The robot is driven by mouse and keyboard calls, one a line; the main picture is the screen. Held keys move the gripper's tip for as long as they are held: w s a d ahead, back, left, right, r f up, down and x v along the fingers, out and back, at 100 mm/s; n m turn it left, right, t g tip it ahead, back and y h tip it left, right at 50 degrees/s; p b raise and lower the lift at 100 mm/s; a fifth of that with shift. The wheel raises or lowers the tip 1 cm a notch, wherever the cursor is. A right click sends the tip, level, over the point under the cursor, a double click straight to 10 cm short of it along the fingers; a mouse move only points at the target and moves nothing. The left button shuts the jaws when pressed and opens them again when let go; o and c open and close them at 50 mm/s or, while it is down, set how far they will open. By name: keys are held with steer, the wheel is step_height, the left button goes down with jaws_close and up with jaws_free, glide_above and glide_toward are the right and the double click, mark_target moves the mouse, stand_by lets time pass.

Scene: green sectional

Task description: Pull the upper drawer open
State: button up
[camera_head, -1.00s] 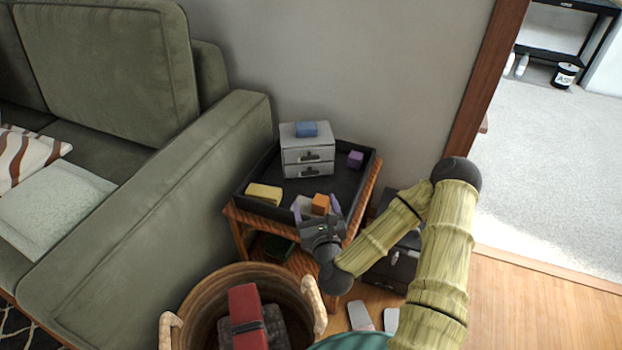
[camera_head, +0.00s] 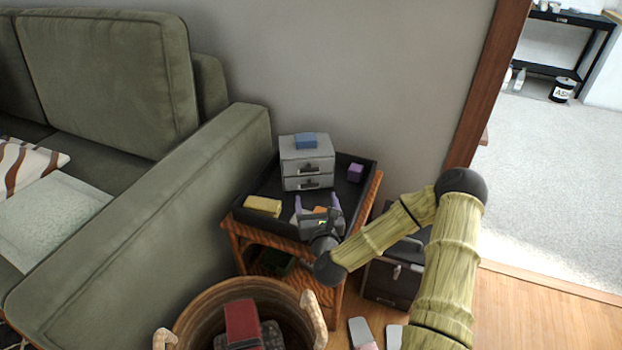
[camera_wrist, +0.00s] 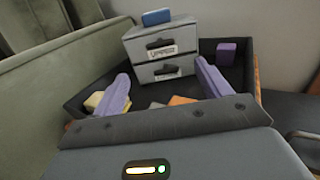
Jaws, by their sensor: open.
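A small grey two-drawer cabinet (camera_head: 307,163) stands at the back of a black tray on a side table. Its upper drawer (camera_head: 308,167) is shut, and in the wrist view the upper drawer front (camera_wrist: 161,46) has a dark handle and an "UPPER" label. The lower drawer (camera_wrist: 165,71) is also shut. A blue block (camera_head: 306,141) lies on top of the cabinet. My gripper (camera_head: 316,203) is open and empty in front of the cabinet, apart from it. Its purple fingers (camera_wrist: 165,85) frame the cabinet from left and right.
The black tray (camera_head: 362,188) also holds a yellow block (camera_head: 262,206), a purple block (camera_head: 355,172) and an orange block (camera_wrist: 182,100) near my fingers. The green sofa arm (camera_head: 150,220) borders the table on the left. A wicker basket (camera_head: 200,318) stands in front.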

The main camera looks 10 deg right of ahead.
mark_target(310, 171)
steer(key=w+b, duration=0.1)
steer(key=w, duration=0.6)
steer(key=w+b, duration=0.1)
steer(key=w, duration=0.3)
steer(key=shift+d+b, duration=0.3)
steer(key=shift+d, duration=0.05)
